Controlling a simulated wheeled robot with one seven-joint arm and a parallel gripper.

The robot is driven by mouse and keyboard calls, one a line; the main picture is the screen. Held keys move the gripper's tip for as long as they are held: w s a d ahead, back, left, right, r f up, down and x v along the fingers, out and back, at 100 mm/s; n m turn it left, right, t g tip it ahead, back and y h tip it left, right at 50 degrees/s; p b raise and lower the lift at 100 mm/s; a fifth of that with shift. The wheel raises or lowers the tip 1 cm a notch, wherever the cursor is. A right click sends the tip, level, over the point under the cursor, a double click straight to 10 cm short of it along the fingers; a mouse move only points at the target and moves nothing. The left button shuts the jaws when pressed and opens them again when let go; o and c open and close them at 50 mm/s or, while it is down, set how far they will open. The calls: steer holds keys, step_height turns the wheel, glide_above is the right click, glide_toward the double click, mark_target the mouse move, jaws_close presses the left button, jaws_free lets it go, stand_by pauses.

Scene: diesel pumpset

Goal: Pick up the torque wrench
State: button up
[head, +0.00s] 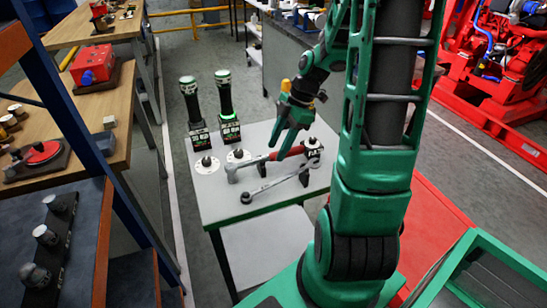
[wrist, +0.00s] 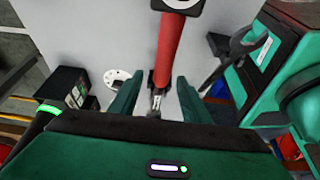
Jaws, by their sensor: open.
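A long tool with a red grip (head: 291,152) and a grey shaft lies across the grey table, its pale head at the left. I take it for the torque wrench, though its head is too small to be sure. My gripper (head: 283,138) is open above it, pointing down. In the wrist view the red grip (wrist: 171,50) runs down toward the gap between my open fingers (wrist: 156,92). The grey shaft shows between them, and the gripper body hides the rest. Contact cannot be told. A thinner grey bar tool (head: 272,186) lies nearer on the table.
Two black cylindrical tools with green lights (head: 226,100) (head: 190,102) stand upright behind. A small round labelled piece (head: 313,146) is close by the grip's right end. The table's front left corner (head: 217,215) is clear.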

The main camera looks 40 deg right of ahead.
mark_target(275, 153)
steer(key=x, duration=0.3)
steer(key=shift+s+a+f, duration=0.1)
jaws_close()
